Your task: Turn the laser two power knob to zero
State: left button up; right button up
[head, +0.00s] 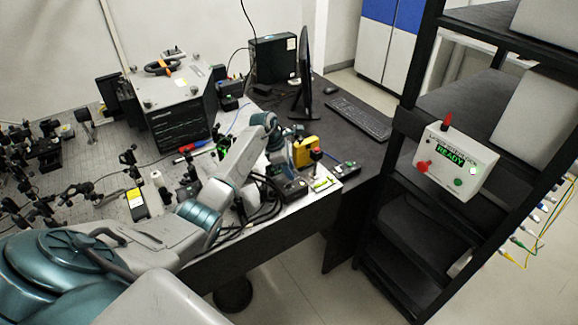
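My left arm reaches in from the lower left over the bench, and its wrist bends down at the bench's right end. My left gripper (281,168) is low there, just above or beside a small dark control box (292,189). Its fingers are small and partly hidden, so I cannot tell whether they are open or shut, or touching anything. Another small dark box with a green light (346,168) sits to the right. No knob labelled laser two can be made out; lettering on the boxes is too small to read. My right gripper is not in view.
A yellow device (306,151) stands close behind the gripper. Black cables loop at the bench's front edge. A large grey instrument (172,105) and many optical mounts fill the left. A black rack with a white READY box (457,162) stands right.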

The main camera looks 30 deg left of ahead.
pick_arm(q)
grip_shut()
jog(key=shift+d+f+n+t+b, duration=0.15)
jog(key=shift+n+t+b, duration=0.25)
jog(key=shift+n+b, duration=0.7)
jog(key=shift+s+n+y+b, duration=0.1)
jog(key=shift+n+y+b, duration=0.45)
jog(key=shift+n, duration=0.55)
jog(key=shift+n+t+y+b, duration=0.4)
jog(key=shift+n+b, duration=0.15)
jog(key=shift+n, duration=0.45)
jog(key=shift+r, duration=0.2)
